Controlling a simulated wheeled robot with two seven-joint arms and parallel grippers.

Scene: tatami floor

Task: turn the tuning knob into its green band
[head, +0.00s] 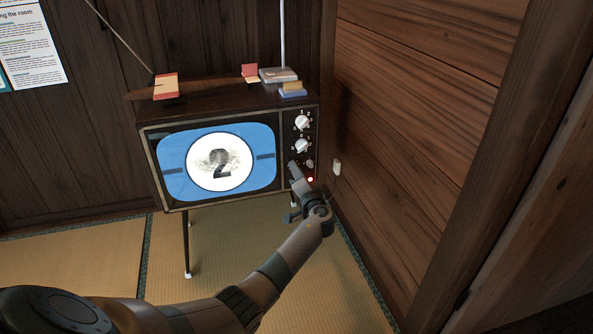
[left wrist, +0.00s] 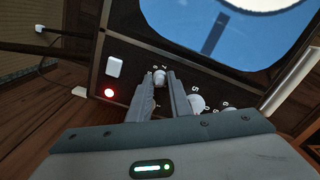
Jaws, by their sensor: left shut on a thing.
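The old television (head: 210,115) stands on thin legs, with a column of knobs right of its screen. The upper white knob (head: 302,122) and middle white knob (head: 302,146) are free. My left gripper (head: 296,166) is at the small lowest knob, which appears to be the tuning knob (left wrist: 159,75). In the left wrist view my left gripper (left wrist: 163,80) has its fingers on either side of this knob, shut on it. Small marks surround the knob; I cannot make out a green band. The screen (head: 217,160) shows a dark "2" on a speckled white disc over blue.
A red light (head: 310,180) glows below the knobs. A wall socket (head: 337,167) is close by on the wooden wall (head: 420,110) at right. Small boxes (head: 278,75) and antenna rods (head: 282,35) are on top. Open tatami (head: 90,265) lies in front.

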